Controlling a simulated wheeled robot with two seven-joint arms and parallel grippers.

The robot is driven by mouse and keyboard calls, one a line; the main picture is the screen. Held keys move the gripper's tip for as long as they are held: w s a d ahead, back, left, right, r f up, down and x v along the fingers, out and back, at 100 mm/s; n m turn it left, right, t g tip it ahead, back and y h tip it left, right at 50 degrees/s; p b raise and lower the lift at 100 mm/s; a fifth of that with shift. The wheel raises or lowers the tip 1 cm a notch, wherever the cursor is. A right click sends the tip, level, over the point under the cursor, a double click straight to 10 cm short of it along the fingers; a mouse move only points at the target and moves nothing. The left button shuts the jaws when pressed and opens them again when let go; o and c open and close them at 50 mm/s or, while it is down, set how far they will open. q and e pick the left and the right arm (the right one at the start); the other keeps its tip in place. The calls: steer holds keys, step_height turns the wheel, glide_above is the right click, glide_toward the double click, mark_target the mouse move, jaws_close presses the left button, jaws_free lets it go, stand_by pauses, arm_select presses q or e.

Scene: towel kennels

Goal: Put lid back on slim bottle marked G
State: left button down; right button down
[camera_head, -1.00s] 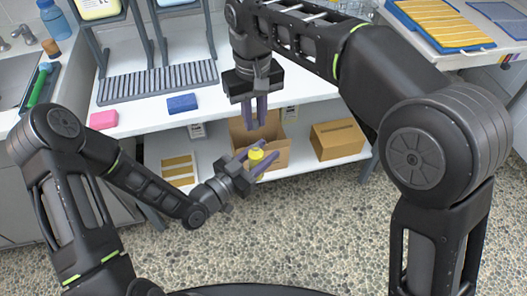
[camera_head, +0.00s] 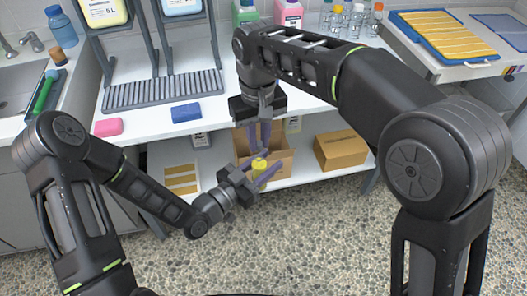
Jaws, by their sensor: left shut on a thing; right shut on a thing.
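A small yellow object (camera_head: 261,167), likely the slim bottle, is between the fingers of my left gripper (camera_head: 264,172), in front of the lower shelf. My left gripper is shut on it. The mark G cannot be read. My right gripper (camera_head: 260,146) points straight down just above the yellow object, its fingers close together. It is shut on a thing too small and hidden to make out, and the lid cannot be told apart. Whether the fingertips touch the yellow object is unclear.
Several small capped bottles (camera_head: 336,22) stand at the back of the white counter. A pink block (camera_head: 108,127), a blue block (camera_head: 186,112) and a grey rack (camera_head: 165,90) are on the counter. An open cardboard box (camera_head: 280,168) and a closed one (camera_head: 340,150) are on the lower shelf.

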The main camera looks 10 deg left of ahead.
mark_target(259, 171)
stand_by(0.6)
steer(key=shift+f, duration=0.9)
steer(key=shift+f, duration=0.6)
stand_by(0.3)
